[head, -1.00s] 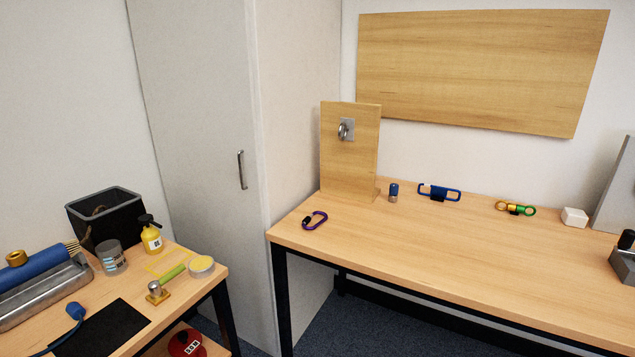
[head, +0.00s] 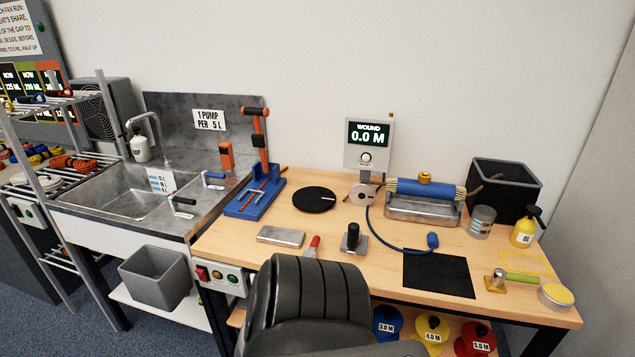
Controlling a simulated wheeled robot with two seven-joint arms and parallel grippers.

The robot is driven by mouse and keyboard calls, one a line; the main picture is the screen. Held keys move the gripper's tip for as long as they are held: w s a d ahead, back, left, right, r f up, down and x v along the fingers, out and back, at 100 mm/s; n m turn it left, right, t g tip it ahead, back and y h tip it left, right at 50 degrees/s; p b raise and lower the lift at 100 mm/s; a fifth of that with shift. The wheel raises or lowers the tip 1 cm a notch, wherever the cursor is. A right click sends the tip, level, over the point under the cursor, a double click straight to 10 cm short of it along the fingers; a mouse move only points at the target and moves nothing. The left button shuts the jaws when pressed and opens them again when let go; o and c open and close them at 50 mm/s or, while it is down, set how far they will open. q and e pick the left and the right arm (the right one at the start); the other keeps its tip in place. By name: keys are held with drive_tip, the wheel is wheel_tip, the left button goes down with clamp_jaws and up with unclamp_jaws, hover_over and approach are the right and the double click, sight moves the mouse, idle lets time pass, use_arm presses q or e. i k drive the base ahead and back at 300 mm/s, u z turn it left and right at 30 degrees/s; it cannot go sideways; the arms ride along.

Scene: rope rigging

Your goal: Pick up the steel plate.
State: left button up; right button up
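A flat grey metal slab (head: 281,236), which looks like the steel plate, lies on the wooden bench near its front edge, left of the middle. It lies flat and nothing is on it. Neither of my grippers shows.
A red-handled tool (head: 312,246) and a black-knobbed block (head: 354,238) are right of the slab. A blue stand (head: 254,198) and black disc (head: 314,199) are behind it. A sink (head: 130,205) adjoins at left. A black mat (head: 438,273) lies at right.

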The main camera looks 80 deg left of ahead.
sight(279, 236)
drive_tip(key=u, duration=2.15)
